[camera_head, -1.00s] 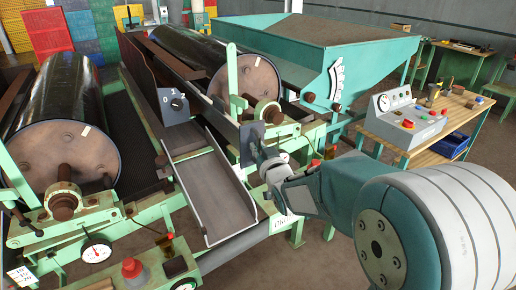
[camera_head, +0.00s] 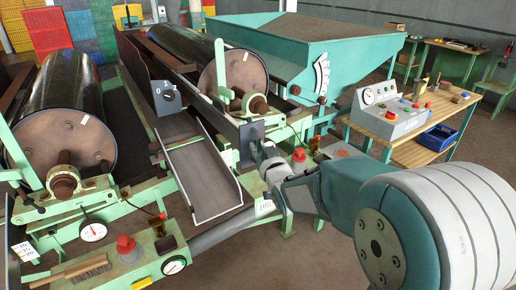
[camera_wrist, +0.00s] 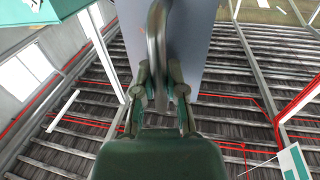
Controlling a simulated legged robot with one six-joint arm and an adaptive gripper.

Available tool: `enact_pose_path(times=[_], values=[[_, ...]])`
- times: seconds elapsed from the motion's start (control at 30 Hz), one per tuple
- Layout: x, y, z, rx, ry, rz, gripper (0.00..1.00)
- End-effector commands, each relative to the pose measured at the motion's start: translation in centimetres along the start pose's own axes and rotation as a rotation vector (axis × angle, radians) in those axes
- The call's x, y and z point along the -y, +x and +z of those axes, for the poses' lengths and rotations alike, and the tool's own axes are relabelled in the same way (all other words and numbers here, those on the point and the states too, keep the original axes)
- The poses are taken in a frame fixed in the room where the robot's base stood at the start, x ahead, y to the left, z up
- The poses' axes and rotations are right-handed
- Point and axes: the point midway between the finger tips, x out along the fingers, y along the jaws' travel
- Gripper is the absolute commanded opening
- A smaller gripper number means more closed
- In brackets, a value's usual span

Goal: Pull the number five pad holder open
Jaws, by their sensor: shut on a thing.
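My gripper (camera_head: 262,152) is in front of a small grey plate (camera_head: 250,138) beside the right-hand drum. In the wrist view my gripper (camera_wrist: 164,85) is shut on a dark curved handle (camera_wrist: 156,38), with a finger on either side of it. The handle stands in front of a flat grey panel (camera_wrist: 196,35), which appears to be the same plate. I take this to be the pad holder, but no number five is readable on it. My wrist hides part of the plate and the handle in the head view.
A sloping metal chute (camera_head: 205,180) lies left of my gripper. The right drum (camera_head: 235,78) and green hopper (camera_head: 310,45) stand behind. A control box (camera_head: 392,112) sits on a wooden bench at right. Red buttons (camera_head: 299,155) and gauges (camera_head: 93,231) line the frame. Bare floor shows at right.

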Motion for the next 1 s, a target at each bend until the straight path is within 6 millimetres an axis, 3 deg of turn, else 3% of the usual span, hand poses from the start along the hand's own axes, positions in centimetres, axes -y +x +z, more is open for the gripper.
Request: enact_pose_path(times=[0.07, 0.1, 0.17, 0.6, 0.77, 1.0], values=[[0.1, 0.1, -0.6, -0.015, -0.002, -0.003, 0.0], [0.1, 0.1, -0.6, -0.015, -0.002, -0.003, 0.24], [0.1, 0.1, -0.6, -0.014, -0.002, -0.003, 0.51], [0.0, -0.4, -0.1, -0.003, -0.001, -0.001, 0.51], [0.0, -2.9, -0.1, -0.004, -0.001, -0.001, 0.51], [0.0, -8.0, -0.1, -0.005, -0.002, -0.001, 0.51]])
